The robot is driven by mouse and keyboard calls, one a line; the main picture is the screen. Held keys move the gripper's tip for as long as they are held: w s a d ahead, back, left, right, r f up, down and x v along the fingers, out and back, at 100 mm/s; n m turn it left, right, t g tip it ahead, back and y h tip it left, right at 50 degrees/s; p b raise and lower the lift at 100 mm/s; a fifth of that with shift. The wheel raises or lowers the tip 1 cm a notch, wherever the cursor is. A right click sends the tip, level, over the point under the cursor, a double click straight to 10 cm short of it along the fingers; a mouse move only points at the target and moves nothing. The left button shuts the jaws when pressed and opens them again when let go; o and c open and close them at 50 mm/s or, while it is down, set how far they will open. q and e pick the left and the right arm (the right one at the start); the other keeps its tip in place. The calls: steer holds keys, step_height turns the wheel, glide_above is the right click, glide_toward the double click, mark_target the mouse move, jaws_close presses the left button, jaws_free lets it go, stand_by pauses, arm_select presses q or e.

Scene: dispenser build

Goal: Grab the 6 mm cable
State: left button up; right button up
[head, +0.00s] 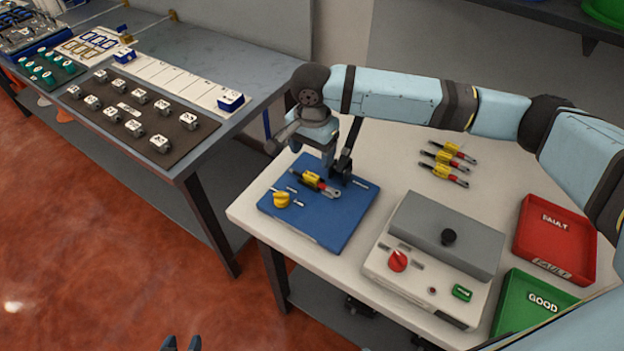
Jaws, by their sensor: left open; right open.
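Several short cables with yellow sleeves, red bands and metal lugs are in view. One cable (313,181) lies on the blue board (318,229), and the others (447,164) lie in a group at the back of the white table. I cannot read which one is 6 mm. My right gripper (338,176) is open and low over the blue board, its fingers at the lug end of the cable there. The fingers partly hide that cable, and I cannot tell whether they touch it. My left gripper (182,343) is open and empty at the bottom edge, far from the cables.
A red FAULT tray (529,254) and green GOOD tray (512,313) are further right. A grey bench (237,62) with parts is at left.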

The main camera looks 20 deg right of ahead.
mark_target(311, 175)
steer(key=shift+s+a+f, duration=0.1)
steer(key=shift+a+f, duration=0.05)
steer(key=shift+f, duration=3.45)
steer(key=c, duration=1.1)
